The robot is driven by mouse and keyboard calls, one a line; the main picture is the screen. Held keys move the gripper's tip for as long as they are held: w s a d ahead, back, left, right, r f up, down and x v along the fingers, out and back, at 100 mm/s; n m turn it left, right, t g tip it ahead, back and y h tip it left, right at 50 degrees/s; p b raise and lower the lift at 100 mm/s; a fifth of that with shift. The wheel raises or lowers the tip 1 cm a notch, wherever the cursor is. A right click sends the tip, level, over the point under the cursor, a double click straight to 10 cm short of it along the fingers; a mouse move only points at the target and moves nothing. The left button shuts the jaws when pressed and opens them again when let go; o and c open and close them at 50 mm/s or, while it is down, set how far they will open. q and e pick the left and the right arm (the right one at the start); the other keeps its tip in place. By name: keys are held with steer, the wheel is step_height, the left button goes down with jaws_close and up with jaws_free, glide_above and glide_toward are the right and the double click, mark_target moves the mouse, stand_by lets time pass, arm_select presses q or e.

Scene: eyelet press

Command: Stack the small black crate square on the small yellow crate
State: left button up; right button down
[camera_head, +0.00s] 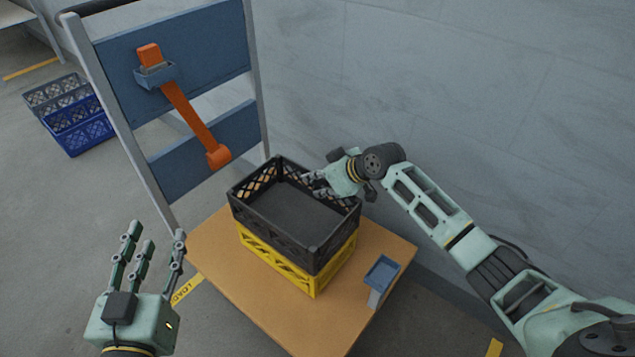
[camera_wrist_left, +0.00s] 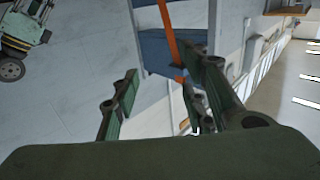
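The small black crate (camera_head: 290,212) sits upright on top of the small yellow crate (camera_head: 283,264) on a wooden table in the head view. Their sides run nearly parallel and their corners look roughly in line; I cannot tell whether the black crate is fully seated. My right gripper (camera_head: 340,187) is at the black crate's far right wall, with fingers over the rim. The wall and hand hide whether the fingers pinch it. My left gripper (camera_head: 150,254) is open and empty, left of the table, fingers pointing up; its spread fingers also show in the left wrist view (camera_wrist_left: 160,95).
The wooden table (camera_head: 224,262) has a small blue holder (camera_head: 381,273) at its right edge. A blue panel rack (camera_head: 190,50) with an orange lever (camera_head: 188,110) stands behind. A grey wall (camera_head: 450,90) stands close behind my right arm.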

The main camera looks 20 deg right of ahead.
arm_select(q)
steer(key=shift+d+r+t+h, duration=0.15)
steer(key=shift+r+t+h, duration=0.15)
steer(key=shift+r, duration=0.4)
arm_select(e)
steer(key=shift+f, duration=0.4)
steer(key=c, duration=1.9)
jaws_free()
steer(key=shift+o, duration=0.2)
steer(key=shift+f, duration=0.15)
